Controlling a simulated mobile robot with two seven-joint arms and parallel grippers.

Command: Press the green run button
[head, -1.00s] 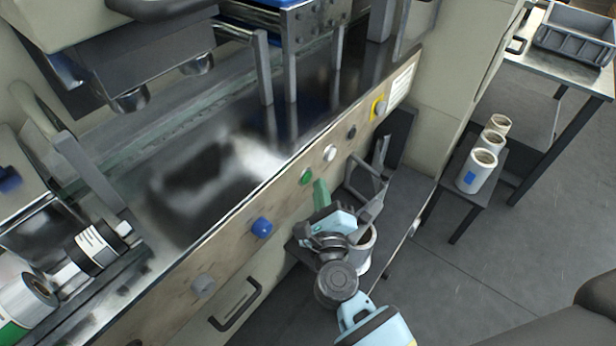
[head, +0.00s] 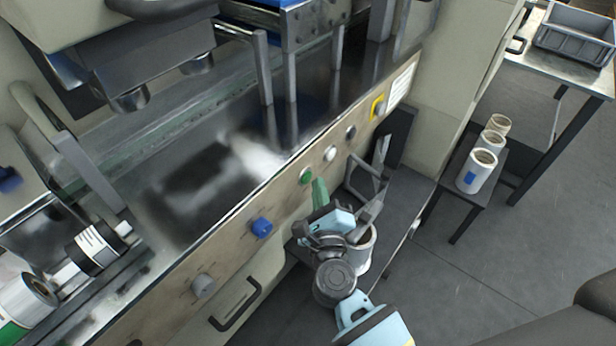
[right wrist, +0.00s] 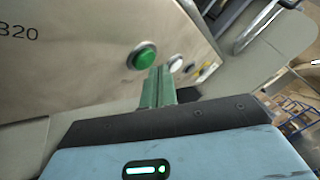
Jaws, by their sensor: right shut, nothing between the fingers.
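The green run button (head: 306,175) is a round button on the beige front panel (head: 232,232) of the machine. In the right wrist view the green button (right wrist: 142,56) sits just above and left of the fingertips. My right gripper (head: 319,186) is shut and empty, with its green fingers pointing up at the panel just below the button. In the right wrist view its fingers (right wrist: 158,76) are together, and a small gap to the button seems to remain; I cannot tell its depth. My left gripper is not in view.
A white button (head: 330,153) and a black knob (head: 350,132) lie right of the green one. A blue knob (head: 261,227) and a grey knob (head: 203,286) lie left. A grey metal bracket (head: 368,185) stands close beside my right gripper.

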